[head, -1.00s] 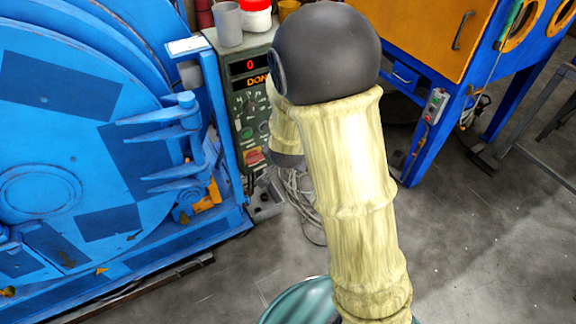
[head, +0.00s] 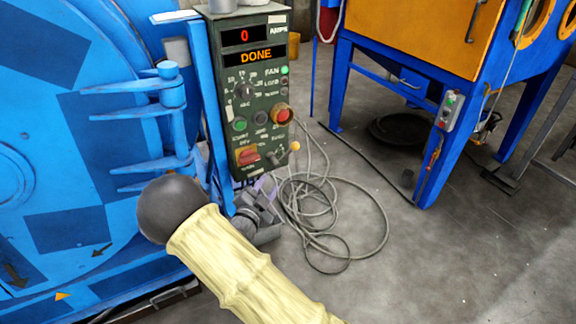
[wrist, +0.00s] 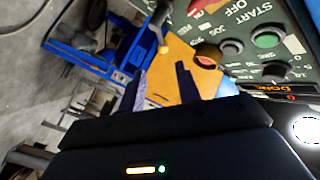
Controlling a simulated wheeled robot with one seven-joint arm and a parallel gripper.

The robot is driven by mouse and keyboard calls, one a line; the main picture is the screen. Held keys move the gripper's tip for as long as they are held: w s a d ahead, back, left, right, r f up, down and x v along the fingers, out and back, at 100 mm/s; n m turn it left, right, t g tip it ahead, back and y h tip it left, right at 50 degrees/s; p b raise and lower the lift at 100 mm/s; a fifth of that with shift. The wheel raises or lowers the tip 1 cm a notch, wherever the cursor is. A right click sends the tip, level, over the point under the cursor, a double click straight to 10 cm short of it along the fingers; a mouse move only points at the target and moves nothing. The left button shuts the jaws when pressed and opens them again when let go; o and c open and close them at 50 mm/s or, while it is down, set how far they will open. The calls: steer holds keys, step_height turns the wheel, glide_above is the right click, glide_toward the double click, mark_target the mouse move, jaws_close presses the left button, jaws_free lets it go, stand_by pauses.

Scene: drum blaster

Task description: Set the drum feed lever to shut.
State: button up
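The feed lever (head: 277,157) is a short grey lever with a yellow-orange ball knob (head: 294,146) at the lower right of the green control panel (head: 240,75). It points right and slightly up; its position labels are too small to read. In the wrist view the knob (wrist: 163,49) shows just beyond the fingertips, roughly in line with the gap between them. My gripper (wrist: 161,70) is open, with two dark purple fingers apart and nothing between them. In the head view my gripper (head: 264,184) is just below the panel, partly hidden by my wrist.
The panel shows 0 and DONE. A red rotary switch (head: 246,155), a red stop button (head: 282,115) and a green start button (head: 239,124) sit near the lever. The blue drum machine (head: 60,130) is at left.

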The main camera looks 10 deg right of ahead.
mark_target(287, 154)
steer(key=shift+r, duration=0.1)
steer(key=shift+w+d, duration=0.1)
steer(key=b+x, duration=0.4)
steer(key=x, duration=1.3)
steer(key=shift+d+b, duration=0.1)
steer(key=shift+b, duration=0.2)
jaws_close()
